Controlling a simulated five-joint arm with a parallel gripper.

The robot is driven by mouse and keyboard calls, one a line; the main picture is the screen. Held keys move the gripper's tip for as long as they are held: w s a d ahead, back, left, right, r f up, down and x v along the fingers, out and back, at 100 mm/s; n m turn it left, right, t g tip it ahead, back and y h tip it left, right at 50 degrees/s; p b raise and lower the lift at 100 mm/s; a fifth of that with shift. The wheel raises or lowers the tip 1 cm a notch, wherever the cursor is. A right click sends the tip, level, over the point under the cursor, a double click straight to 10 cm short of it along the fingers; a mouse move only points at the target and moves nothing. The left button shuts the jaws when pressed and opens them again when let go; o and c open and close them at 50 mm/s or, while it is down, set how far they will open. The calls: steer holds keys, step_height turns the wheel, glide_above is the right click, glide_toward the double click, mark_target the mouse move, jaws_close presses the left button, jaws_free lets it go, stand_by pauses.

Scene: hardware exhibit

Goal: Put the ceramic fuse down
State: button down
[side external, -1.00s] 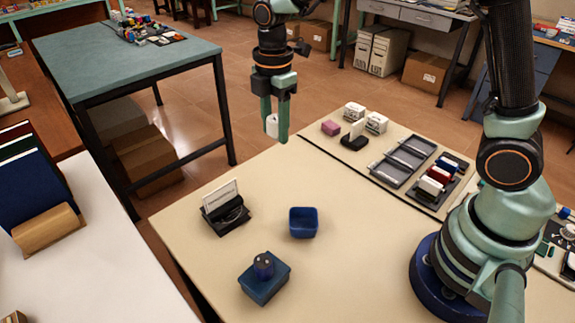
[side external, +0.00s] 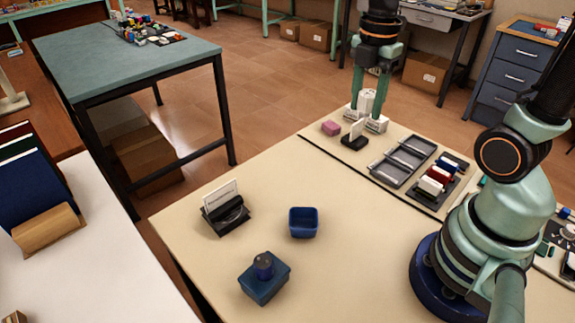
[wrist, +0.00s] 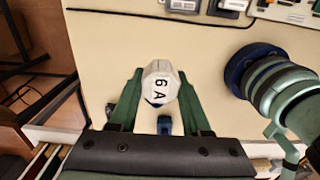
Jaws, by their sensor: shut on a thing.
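The ceramic fuse (side external: 366,101) is a white piece held between the fingers of my gripper (side external: 368,96) at the far edge of the beige table. In the wrist view the fuse (wrist: 160,80) shows a white many-sided face marked "6 A", with a finger on each side. My gripper is shut on it and points down in the side view. Two white blocks, one at the left (side external: 353,111) and one at the right (side external: 376,123), are close by the fuse in the side view. I cannot tell whether the fuse touches them or the table.
A pink block (side external: 331,128) and a black card stand (side external: 355,141) are near the gripper. A grey tray (side external: 383,174) and a rack of coloured pieces (side external: 436,180) lie to the right. A blue bin (side external: 303,223) and blue box (side external: 264,279) stand in front.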

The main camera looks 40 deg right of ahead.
mark_target(353, 188)
steer(key=shift+s+d+f, duration=0.15)
steer(key=shift+s+f, duration=0.1)
steer(key=shift+f, duration=0.05)
step_height(353, 188, down, 20)
steer(key=shift+r, duration=0.25)
steer(key=shift+f, duration=0.1)
steer(key=shift+c, duration=1.8)
jaws_free()
